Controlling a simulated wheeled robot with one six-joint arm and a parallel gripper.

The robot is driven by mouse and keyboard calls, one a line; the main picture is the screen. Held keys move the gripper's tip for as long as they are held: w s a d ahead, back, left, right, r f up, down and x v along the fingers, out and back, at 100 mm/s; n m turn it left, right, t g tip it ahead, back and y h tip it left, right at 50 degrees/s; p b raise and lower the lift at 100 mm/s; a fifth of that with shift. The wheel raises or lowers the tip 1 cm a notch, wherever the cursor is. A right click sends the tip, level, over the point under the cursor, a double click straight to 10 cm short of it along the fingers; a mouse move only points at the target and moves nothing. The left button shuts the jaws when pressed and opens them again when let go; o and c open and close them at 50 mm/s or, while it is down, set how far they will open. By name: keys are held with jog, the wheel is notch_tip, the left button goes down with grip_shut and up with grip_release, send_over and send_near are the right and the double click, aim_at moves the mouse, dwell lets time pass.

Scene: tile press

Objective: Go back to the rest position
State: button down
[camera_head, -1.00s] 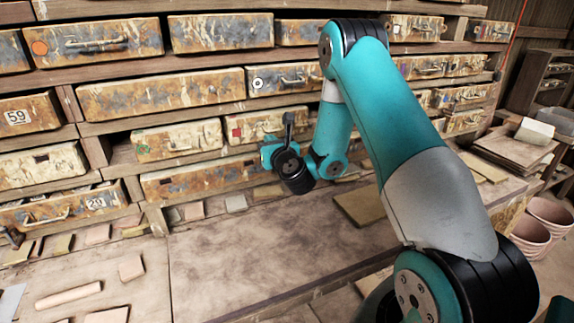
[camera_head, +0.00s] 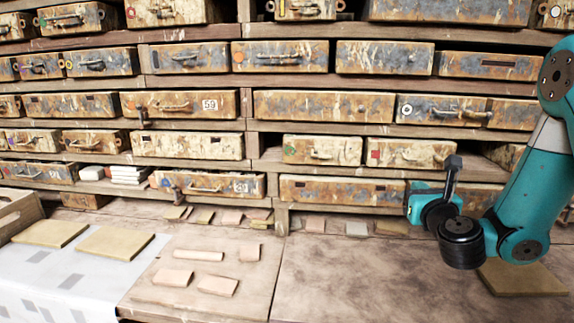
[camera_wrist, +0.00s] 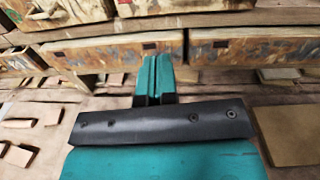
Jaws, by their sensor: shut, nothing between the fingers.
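My gripper shows in the wrist view (camera_wrist: 154,78) with its two teal fingers together and nothing between them. In the head view my arm is at the right, and its wrist end hangs above the bench in front of the drawers. The fingers themselves are hard to make out in the head view. The gripper points toward the lowest row of rusty drawers (camera_wrist: 110,50) and appears apart from them. No object is held.
Shelves of worn drawers (camera_head: 324,107) fill the back. The wooden bench (camera_head: 350,275) is bare at centre right. Clay pieces (camera_head: 198,255) lie left of it, with tan boards (camera_head: 115,243) farther left. Another board (camera_head: 522,278) lies below my arm.

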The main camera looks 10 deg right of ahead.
jog(key=s+a+r+n+g+y, duration=0.2)
jog(key=a+n+y, duration=0.3)
jog(key=a+n, duration=0.3)
jog(key=s+a+r+n+g+y, duration=0.1)
jog(key=a+r+n+y, duration=0.1)
jog(key=a+n+y, duration=0.5)
jog(key=s+a+n+g+y, duration=0.1)
jog(key=s+a+n+g, duration=0.5)
jog(key=s+a+n, duration=0.45)
jog(key=s+d+f+n+g+h, duration=0.1)
jog(key=s+n+g, duration=0.3)
jog(key=s+n, duration=0.4)
jog(key=s+d+f+n+g+h, duration=0.1)
jog(key=s+d+n+g+h, duration=0.2)
jog(key=s+n, duration=0.6)
jog(key=shift+n+g+h, duration=0.7)
jog(key=shift+n+g, duration=0.1)
jog(key=shift+n, duration=0.15)
